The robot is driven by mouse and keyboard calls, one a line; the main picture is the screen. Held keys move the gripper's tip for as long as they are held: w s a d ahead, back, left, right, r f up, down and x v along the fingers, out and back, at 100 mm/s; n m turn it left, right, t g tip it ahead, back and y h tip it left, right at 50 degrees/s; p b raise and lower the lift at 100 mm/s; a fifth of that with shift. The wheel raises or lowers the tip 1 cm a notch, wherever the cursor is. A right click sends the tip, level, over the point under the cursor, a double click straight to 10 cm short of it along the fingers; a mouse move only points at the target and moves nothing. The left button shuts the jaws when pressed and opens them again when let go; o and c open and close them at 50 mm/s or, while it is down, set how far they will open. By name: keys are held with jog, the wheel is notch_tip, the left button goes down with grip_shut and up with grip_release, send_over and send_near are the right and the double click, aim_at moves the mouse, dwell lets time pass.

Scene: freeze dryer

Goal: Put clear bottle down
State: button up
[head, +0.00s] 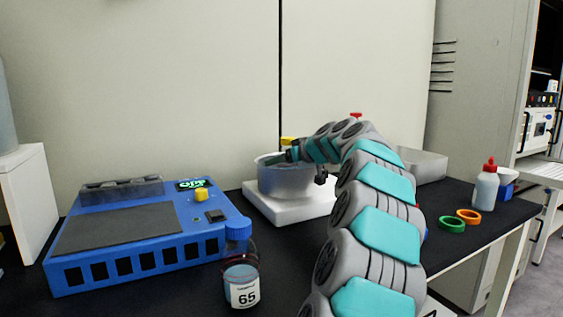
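My gripper (277,158) is at the rim of a round grey metal basin (284,182) on a white base, in the middle of the head view. Its fingers are small and dark at this distance; I cannot tell whether they are open or shut, or hold anything. A small yellow piece (289,141) shows just above the gripper, and what it belongs to is hidden. A clear bottle (241,278) with a blue cap and a label reading 65 stands upright on the black bench in front, apart from my gripper.
A blue device (150,238) with a dark flat top stands at left. At right are a white bottle with a red tip (486,187), a green ring (452,226), an orange ring (469,216) and a translucent tub (425,164). My arm hides the bench's middle right.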

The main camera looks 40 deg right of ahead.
jog(key=shift+f, duration=0.15)
jog(key=shift+f, duration=0.1)
jog(key=o, duration=1.4)
jog(key=shift+o, duration=0.2)
jog(key=b+v, duration=0.2)
jog(key=v, duration=1)
